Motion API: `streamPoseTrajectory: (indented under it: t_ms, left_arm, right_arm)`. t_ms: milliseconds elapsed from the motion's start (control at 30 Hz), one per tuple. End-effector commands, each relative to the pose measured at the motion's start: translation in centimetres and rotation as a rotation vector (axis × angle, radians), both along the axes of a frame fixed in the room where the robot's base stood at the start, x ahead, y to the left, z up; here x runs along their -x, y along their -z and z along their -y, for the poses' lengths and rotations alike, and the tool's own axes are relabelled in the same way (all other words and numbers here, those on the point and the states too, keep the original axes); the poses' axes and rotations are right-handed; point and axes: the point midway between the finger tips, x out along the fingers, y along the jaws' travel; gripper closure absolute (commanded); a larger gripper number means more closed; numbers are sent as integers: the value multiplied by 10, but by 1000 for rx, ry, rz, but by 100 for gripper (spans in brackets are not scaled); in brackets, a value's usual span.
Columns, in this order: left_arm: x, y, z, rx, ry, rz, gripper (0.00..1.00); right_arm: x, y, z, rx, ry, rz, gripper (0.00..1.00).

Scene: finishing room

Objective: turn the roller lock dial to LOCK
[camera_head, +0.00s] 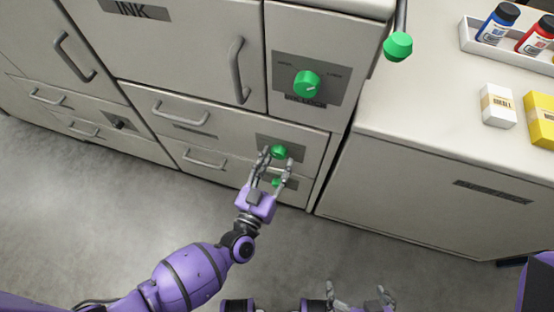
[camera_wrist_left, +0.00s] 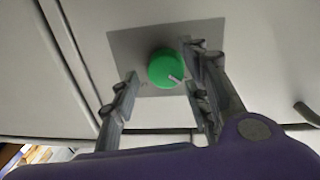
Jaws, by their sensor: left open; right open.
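A large green dial (camera_head: 307,84) with a pale pointer mark sits on a grey plate marked OPEN and LOCK on the cabinet front. The mark points toward the right, on the LOCK side. My left gripper (camera_head: 277,157) is open below this dial, by a smaller green knob (camera_head: 279,152) on a drawer. In the left wrist view a green dial (camera_wrist_left: 166,68) with a white mark shows between and beyond the open fingers; I cannot tell which one it is. My right gripper (camera_head: 360,297) is open and empty at the bottom edge.
Another green knob (camera_head: 277,183) is partly hidden by my left fingers. A grey door handle (camera_head: 238,70) stands out left of the large dial. A green-ended lever (camera_head: 398,46) juts out at upper right. The counter (camera_head: 400,110) holds boxes and a bottle tray. The floor is clear.

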Motion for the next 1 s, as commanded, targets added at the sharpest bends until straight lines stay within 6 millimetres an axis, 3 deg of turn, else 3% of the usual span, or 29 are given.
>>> streamPoseTrajectory:
  t_ms: [367,667,1000]
  left_arm:
    - [-8,0,3,0,0,-1,57]
    - [-7,0,4,0,2,-2,95]
    - [-6,0,6,-43,4,10,97]
  right_arm:
    - [-6,-4,-1,-3,2,13,8]
    - [-5,-4,-2,-3,2,12,8]
    - [-4,-6,-1,-3,2,9,8]
